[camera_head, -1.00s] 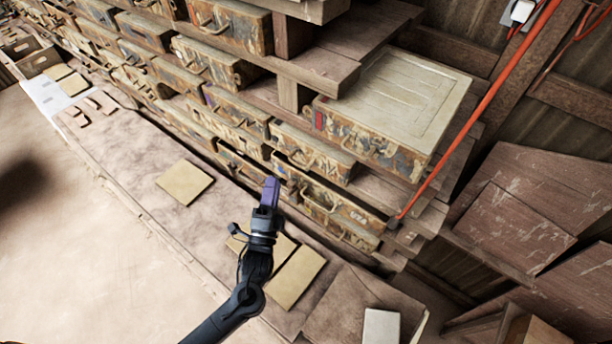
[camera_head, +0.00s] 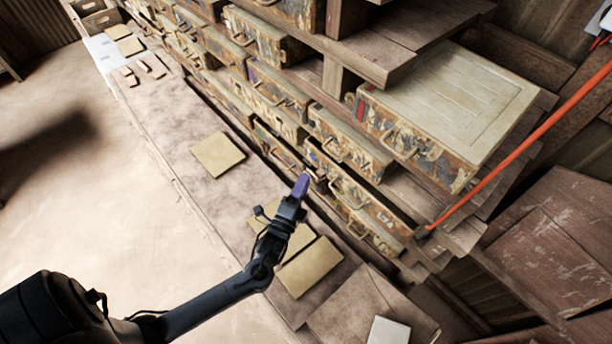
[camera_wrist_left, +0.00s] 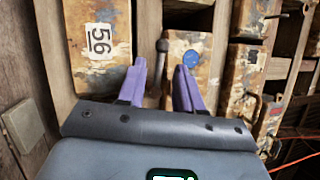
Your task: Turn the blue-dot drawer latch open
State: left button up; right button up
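The blue dot (camera_wrist_left: 192,58) is on the worn end face of a drawer (camera_wrist_left: 188,42) in the left wrist view. A dark, round-headed latch (camera_wrist_left: 162,46) stands just left of that drawer, beside the drawer marked 56 (camera_wrist_left: 100,40). My left gripper (camera_wrist_left: 161,66) is open, its two purple fingers apart on either side of the latch's line; I cannot tell whether either touches it. In the head view the left gripper (camera_head: 301,186) is at the lower drawer fronts, and the dot and latch are too small to make out. My right gripper is not in view.
A wooden ledge (camera_head: 185,160) with flat tan tiles (camera_head: 218,154) runs below the drawers. A large pale-topped case (camera_head: 450,100) sits on the shelf above right. An orange cable (camera_head: 520,150) slants down at the right. Open floor lies at left.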

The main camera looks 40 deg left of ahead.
pick_arm(q)
jog(key=shift+x, duration=1.3)
grip_shut()
